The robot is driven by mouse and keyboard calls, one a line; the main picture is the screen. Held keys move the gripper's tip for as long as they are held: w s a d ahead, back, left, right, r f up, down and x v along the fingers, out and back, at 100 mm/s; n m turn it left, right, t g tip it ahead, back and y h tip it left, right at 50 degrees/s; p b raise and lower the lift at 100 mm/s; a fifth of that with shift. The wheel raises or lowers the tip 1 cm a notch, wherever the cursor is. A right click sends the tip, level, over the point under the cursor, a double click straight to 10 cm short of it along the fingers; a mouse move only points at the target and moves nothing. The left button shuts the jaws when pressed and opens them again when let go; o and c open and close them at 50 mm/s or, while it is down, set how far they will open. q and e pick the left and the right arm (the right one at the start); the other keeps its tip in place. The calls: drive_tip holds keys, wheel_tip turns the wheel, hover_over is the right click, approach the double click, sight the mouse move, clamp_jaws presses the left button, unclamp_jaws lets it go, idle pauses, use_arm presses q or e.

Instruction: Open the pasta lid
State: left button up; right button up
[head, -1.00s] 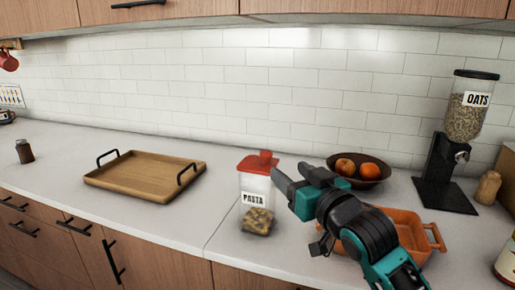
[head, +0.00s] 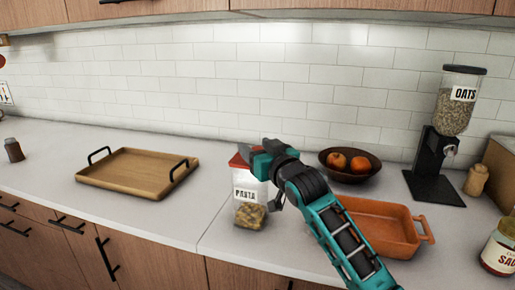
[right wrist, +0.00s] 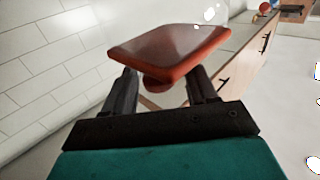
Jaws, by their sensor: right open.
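The pasta jar (head: 249,208) stands upright on the counter. It is clear with a white PASTA label, and pasta shows in its lower part. Its red lid (head: 237,160) is on top, partly hidden by my right gripper (head: 259,148). In the right wrist view the red lid (right wrist: 170,48) lies just ahead of my right gripper (right wrist: 162,88). The lid's round knob (right wrist: 160,84) shows between the two spread fingers; whether they touch it I cannot tell. The right gripper is open. My left gripper is not in view.
An orange baking dish (head: 375,228) sits right of the jar, below my right arm. A dark fruit bowl (head: 350,172) stands behind it. An oats dispenser (head: 449,120) is at right. A wooden tray (head: 137,173) lies left; counter between tray and jar is clear.

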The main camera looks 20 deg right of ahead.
clamp_jaws()
idle(0.5)
